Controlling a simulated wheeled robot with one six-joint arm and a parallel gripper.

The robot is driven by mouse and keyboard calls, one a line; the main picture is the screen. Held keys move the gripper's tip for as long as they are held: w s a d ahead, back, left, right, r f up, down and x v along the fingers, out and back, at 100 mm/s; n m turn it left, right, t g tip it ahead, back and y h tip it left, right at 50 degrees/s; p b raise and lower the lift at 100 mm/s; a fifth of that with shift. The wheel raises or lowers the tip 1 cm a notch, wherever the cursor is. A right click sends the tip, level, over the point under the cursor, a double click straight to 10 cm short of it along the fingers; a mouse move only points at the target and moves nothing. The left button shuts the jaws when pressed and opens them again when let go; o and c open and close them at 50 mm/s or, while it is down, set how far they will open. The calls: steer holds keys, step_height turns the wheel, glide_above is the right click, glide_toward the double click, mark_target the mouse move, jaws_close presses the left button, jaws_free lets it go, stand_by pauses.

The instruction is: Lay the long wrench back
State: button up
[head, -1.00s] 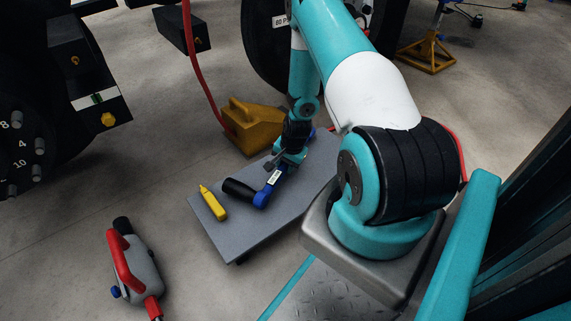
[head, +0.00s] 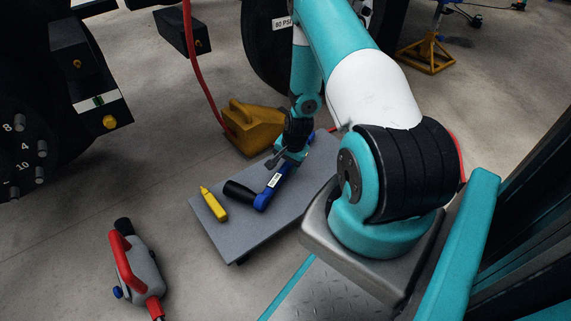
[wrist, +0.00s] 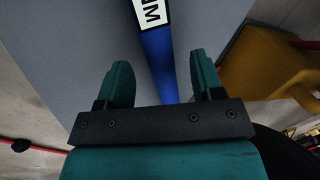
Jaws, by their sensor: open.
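The long wrench (head: 275,181) has a blue shaft with a white label and a black handle. It lies on a low grey board (head: 235,235), running from the board's near left part toward its far end. My gripper (head: 281,161) is over the shaft near the far half of the board. In the wrist view my gripper (wrist: 160,85) is open, its two teal fingers on either side of the blue shaft (wrist: 159,62), with gaps to both. The far end of the wrench is mostly hidden behind my gripper in the head view.
A yellow marker-like tool (head: 213,204) lies on the board left of the wrench handle. A yellow wheel chock (head: 252,127) stands just beyond the board, close to my gripper. A red and grey power tool (head: 137,265) is on the floor at left. A red hose (head: 193,70) hangs behind.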

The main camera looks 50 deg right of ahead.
steer(key=p+v, duration=0.7)
steer(key=v, duration=0.8)
steer(key=w+a+r+n+y+p, duration=0.15)
steer(key=a+r+n, duration=0.45)
steer(key=a+r, duration=0.65)
steer(key=w+a+r+n+y+p, duration=0.1)
steer(key=w+a+r+n+p, duration=0.35)
steer(key=a+r, duration=0.8)
steer(key=s+a+r+n+g+y+p, duration=0.1)
steer(key=s+a+r+n, duration=0.5)
steer(key=s+r, duration=0.25)
steer(key=s+a+r+n+g, duration=0.1)
steer(key=s+a+r+n, duration=0.45)
steer(key=s+r, duration=0.3)
step_height(320, 180, up, 37)
steer(key=s+p, duration=0.1)
steer(key=p, duration=3.7)
steer(key=shift+s+n, duration=0.35)
steer(key=shift+n, duration=0.05)
